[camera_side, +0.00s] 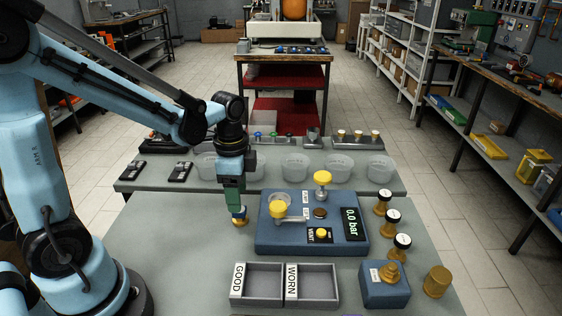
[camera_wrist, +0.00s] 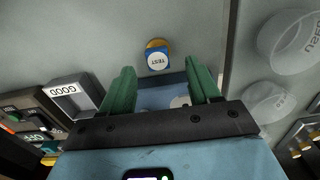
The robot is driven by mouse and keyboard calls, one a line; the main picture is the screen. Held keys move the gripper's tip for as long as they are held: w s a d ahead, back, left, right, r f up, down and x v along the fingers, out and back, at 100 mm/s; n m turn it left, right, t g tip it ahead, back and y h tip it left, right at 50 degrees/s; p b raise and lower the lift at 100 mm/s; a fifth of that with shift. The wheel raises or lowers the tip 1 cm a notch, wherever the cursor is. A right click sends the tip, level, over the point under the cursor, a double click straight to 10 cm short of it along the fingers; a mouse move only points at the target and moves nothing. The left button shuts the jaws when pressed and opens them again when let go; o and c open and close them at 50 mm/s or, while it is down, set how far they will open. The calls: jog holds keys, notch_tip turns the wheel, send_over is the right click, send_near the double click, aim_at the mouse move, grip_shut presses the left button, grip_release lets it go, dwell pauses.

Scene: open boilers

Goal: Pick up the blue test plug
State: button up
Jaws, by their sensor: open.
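The blue test plug (camera_wrist: 158,58) stands upright on the grey table in the wrist view. It has a white top marked TEST, a blue band and a brass-coloured part. In the side view the plug (camera_side: 240,221) shows just below my gripper (camera_side: 237,204), left of the blue panel, partly covered by the fingers. In the wrist view my gripper (camera_wrist: 160,74) is open. Its two green fingers lie either side of the plug's line, with the plug beyond the tips and nothing held between them.
The blue panel (camera_side: 268,245) with yellow knobs and a 0.0 bar display stands close on the right. Trays marked GOOD (camera_side: 262,301) and WORN (camera_side: 312,302) lie in front. Several clear bowls (camera_side: 295,167) stand on the bench behind. Table left of the plug is bare.

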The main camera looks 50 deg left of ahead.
aim_at(240, 215)
jog(key=shift+d+f, duration=0.2)
jog(key=shift+f, duration=2.45)
jog(key=c, duration=1.1)
jog(key=shift+o, duration=0.2)
jog(key=shift+r, duration=0.1)
